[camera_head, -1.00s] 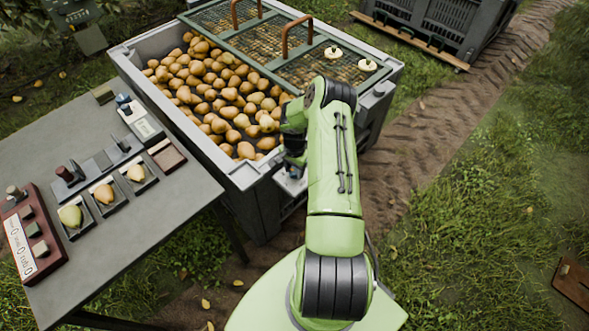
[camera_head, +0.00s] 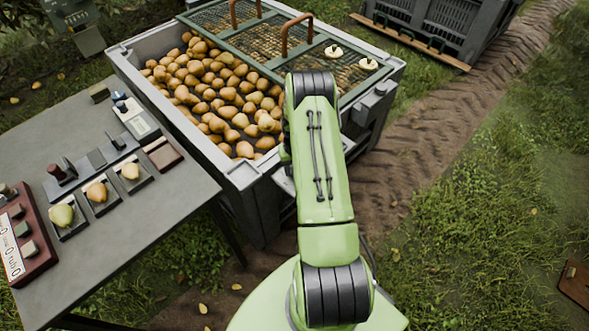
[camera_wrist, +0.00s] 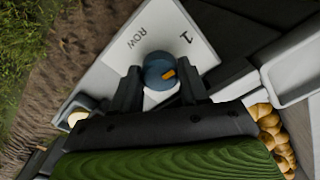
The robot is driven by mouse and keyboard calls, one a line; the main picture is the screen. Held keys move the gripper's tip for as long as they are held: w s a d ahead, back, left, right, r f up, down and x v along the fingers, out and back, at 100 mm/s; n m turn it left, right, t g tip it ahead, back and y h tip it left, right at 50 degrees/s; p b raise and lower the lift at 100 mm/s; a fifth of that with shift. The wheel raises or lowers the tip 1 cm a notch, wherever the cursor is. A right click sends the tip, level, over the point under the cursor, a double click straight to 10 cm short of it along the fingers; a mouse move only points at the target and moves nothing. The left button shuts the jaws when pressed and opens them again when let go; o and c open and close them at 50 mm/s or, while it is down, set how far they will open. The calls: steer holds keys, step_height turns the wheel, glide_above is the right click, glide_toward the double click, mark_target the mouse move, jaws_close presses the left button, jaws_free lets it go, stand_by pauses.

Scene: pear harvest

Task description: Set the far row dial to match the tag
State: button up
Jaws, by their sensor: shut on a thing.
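A round blue dial (camera_wrist: 157,71) with an orange pointer mark sits on a white plate (camera_wrist: 128,48) in the wrist view. The plate carries the word "ROW" and a "1", both turned in this view. The pointer mark lies on the dial's right side. My gripper (camera_wrist: 160,80) has one dark finger on each side of the dial and is shut on it. In the head view my arm hides the gripper, the dial and the plate. I cannot tell which lettering is the tag.
The grey bin (camera_head: 243,176) of pears stands ahead, partly under a mesh lid (camera_head: 265,46) with two brown handles. A grey table (camera_head: 150,215) at left holds pears on small trays and a dark red box (camera_head: 40,262). Grass and a dirt track lie right.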

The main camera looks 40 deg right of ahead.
steer(key=shift+n, duration=0.5)
steer(key=o, duration=1.1)
steer(key=shift+c, duration=0.2)
steer(key=shift+r, duration=0.1)
step_height(320, 180, up, 16)
steer(key=p, duration=0.4)
steer(key=shift+f, duration=0.2)
